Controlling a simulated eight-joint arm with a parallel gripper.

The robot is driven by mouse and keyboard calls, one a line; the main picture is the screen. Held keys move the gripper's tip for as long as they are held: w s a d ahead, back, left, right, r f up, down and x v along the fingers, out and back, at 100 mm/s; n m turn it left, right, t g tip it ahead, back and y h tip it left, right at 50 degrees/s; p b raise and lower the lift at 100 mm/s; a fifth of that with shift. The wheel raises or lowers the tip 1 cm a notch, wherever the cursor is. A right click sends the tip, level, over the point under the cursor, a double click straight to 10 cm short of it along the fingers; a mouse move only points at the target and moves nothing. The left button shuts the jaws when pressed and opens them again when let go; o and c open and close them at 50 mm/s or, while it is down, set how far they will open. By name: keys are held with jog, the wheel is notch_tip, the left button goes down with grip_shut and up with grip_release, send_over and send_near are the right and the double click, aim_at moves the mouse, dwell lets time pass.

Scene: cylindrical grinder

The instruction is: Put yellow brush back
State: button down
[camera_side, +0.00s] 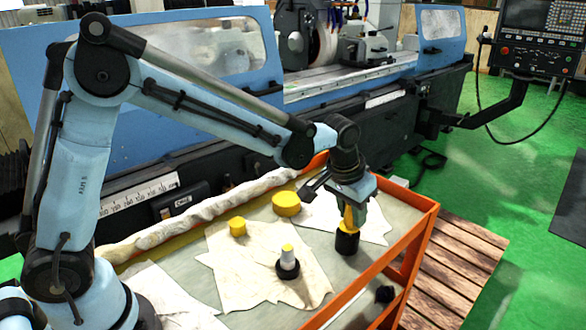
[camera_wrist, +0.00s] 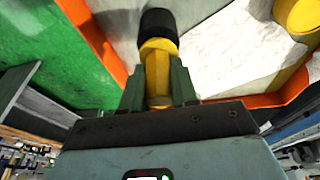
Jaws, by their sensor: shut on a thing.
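The yellow brush (camera_side: 347,238) has a yellow handle and a black lower end. It is upright near the right side of the orange-rimmed cart top. My gripper (camera_side: 352,205) points down and is shut on its yellow handle. In the wrist view the fingers (camera_wrist: 159,85) sit on either side of the yellow handle (camera_wrist: 158,58), and the black end (camera_wrist: 158,22) points away from me. I cannot tell whether the black end touches the cart top.
The orange rim (camera_side: 418,235) borders the cart. A blue grinder (camera_side: 355,85) stands behind.

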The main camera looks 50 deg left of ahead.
jog(key=shift+f, duration=0.65)
jog(key=c, duration=0.9)
grip_release()
jog(key=shift+o, duration=0.2)
jog(key=v, duration=1.2)
jog(key=s+a+f+t, duration=0.3)
jog(key=s+a, duration=0.7)
jog(key=s, duration=0.4)
jog(key=shift+s+f+t, duration=0.2)
jog(key=shift+s+t, duration=0.05)
jog(key=shift+t, duration=0.25)
